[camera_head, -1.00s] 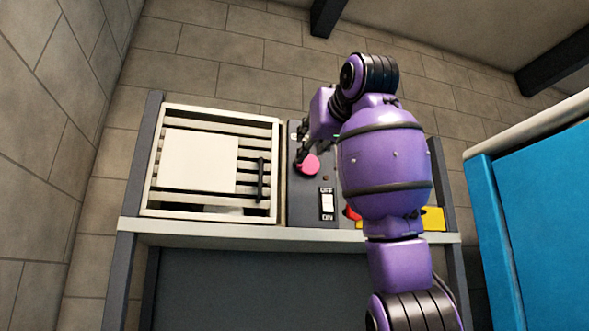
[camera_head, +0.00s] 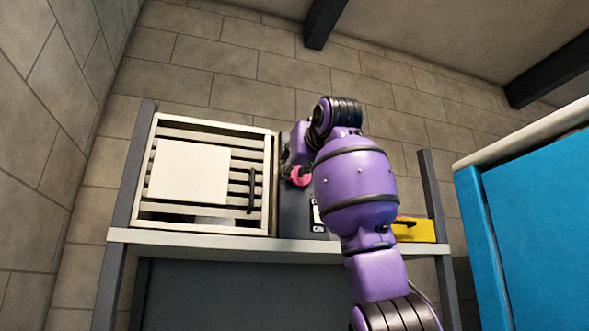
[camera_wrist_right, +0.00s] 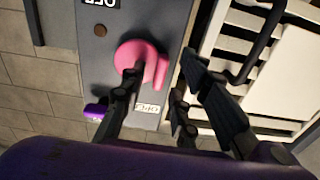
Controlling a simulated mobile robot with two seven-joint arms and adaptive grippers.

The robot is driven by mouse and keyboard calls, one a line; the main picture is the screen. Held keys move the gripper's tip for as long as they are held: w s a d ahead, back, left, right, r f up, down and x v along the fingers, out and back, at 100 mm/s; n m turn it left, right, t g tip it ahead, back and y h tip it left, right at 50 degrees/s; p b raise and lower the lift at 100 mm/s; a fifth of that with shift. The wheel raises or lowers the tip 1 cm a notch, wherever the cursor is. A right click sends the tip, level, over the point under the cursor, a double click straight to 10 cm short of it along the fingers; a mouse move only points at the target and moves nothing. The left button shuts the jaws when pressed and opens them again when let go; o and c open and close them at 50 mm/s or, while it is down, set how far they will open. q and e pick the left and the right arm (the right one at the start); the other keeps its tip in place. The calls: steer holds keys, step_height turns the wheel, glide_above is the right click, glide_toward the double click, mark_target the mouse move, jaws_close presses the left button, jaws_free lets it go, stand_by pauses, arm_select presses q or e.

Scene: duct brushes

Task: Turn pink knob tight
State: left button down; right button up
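The pink knob (camera_head: 300,177) is on the dark grey control panel (camera_head: 292,222), right of the slatted white door. It is round with a raised grip bar and is partly hidden by my right arm in the head view. It shows clearly in the right wrist view (camera_wrist_right: 134,55). My right gripper (camera_wrist_right: 160,70) is open at the knob. One finger lies over the knob's face, the other is to the right, and the grip bar shows between them. I cannot tell whether either finger touches it. My left gripper is in neither view.
The slatted door (camera_head: 205,178) with a black handle is beside the panel, above a pale ledge (camera_head: 190,241). A yellow box (camera_head: 415,230) sits at the right of the ledge. A large blue unit (camera_head: 530,220) stands at right. A small purple part (camera_wrist_right: 95,112) is near the knob.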

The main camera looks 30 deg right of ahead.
steer(key=shift+w+f, duration=0.1)
steer(key=shift+w, duration=0.05)
jaws_close()
steer(key=shift+m, duration=17.8)
